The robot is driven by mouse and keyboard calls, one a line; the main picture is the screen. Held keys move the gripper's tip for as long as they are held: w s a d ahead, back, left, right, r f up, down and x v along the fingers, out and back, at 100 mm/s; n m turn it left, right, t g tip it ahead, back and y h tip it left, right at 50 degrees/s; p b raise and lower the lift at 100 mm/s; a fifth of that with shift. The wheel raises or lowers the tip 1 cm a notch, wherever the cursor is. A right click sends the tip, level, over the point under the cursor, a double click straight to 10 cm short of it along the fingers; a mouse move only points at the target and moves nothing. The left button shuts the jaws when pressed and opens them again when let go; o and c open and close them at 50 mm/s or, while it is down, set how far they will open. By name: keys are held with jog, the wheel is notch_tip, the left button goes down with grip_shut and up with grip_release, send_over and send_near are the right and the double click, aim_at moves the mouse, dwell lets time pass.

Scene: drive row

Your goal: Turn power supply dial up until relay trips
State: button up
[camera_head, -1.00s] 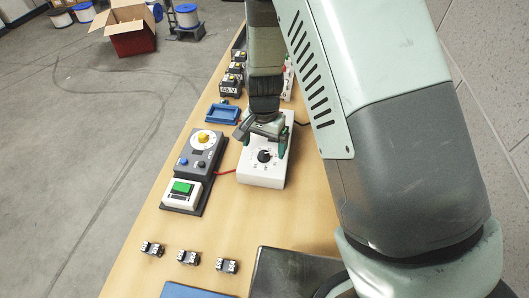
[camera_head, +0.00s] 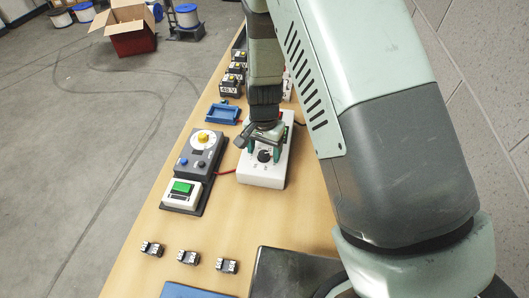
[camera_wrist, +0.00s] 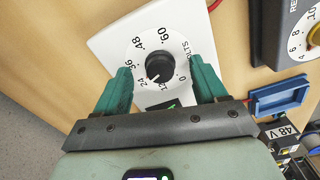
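The power supply is a white box (camera_head: 262,177) on the bench, with a black dial (camera_head: 264,156). In the wrist view the dial (camera_wrist: 159,68) sits on a face marked in volts, 0 to 60, and its pointer is toward the low numbers near 12 and 24. My gripper (camera_head: 264,146) is open over the box; in the wrist view its green fingers (camera_wrist: 158,80) stand either side of the dial, apart from it. A grey relay unit (camera_head: 203,152) with a yellow knob stands to the left, joined by a red wire. A green block (camera_head: 182,188) sits on its white module.
A blue tray (camera_head: 222,114) and several dark modules marked 48 V (camera_head: 229,90) lie farther back. Several small terminal blocks (camera_head: 188,257) stand at the front, near a dark box (camera_head: 290,272). The bench between is clear.

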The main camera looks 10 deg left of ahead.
aim_at(264, 153)
jog(key=c, duration=1)
jog(key=m, duration=0.4)
jog(key=o, duration=0.4)
jog(key=shift+m, duration=0.7)
jog(key=o, duration=1.2)
jog(key=shift+r, duration=0.1)
jog(key=shift+r, duration=3.45)
